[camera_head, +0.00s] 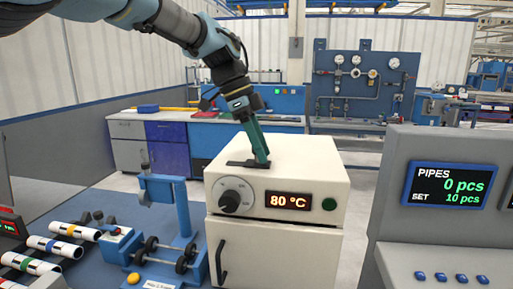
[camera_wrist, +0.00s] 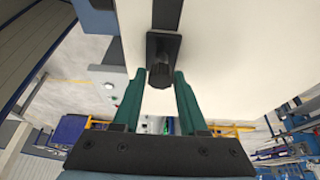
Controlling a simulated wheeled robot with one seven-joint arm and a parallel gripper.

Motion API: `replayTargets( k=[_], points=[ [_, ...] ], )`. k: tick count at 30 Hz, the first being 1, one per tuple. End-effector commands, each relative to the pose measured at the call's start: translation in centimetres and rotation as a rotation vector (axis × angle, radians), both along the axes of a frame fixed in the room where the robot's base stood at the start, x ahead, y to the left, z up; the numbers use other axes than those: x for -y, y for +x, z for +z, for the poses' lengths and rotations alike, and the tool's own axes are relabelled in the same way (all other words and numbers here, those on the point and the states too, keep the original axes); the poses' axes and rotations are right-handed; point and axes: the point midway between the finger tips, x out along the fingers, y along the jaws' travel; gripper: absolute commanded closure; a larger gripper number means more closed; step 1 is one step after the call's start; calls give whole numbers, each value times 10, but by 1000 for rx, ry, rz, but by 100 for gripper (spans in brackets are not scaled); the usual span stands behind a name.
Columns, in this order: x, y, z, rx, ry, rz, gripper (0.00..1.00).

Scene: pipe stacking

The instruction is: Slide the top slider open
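The top slider is a dark plate (camera_head: 241,163) on the top of the white oven-like box (camera_head: 290,165). In the wrist view a dark plate (camera_wrist: 165,42) lies on the white surface with a black knob (camera_wrist: 160,76) at its end. My gripper (camera_head: 263,160) points down at the slider, its green fingers partly hiding it in the head view. In the wrist view my gripper (camera_wrist: 159,74) is open, with one fingertip on each side of the knob and a gap on both sides. Contact with the plate cannot be told.
The box front has a dial (camera_head: 236,195), an "80 °C" display (camera_head: 289,201), a green button (camera_head: 329,204) and a door handle (camera_head: 221,262). A blue roller stand (camera_head: 160,245) and banded pipes (camera_head: 55,246) are at left. A grey console (camera_head: 450,195) reading 0 pcs stands at right.

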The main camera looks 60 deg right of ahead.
Motion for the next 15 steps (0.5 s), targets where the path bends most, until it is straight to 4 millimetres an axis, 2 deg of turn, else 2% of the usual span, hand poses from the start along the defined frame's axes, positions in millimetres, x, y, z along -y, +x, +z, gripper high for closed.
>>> replayTargets(
  k=[1, 5, 15],
  points=[
    [0, 1, 0, 1, 1, 1, 51],
    [0, 2, 0, 2, 1, 2, 37],
    [-1, 5, 4, 3, 0, 3, 37]
  ],
)
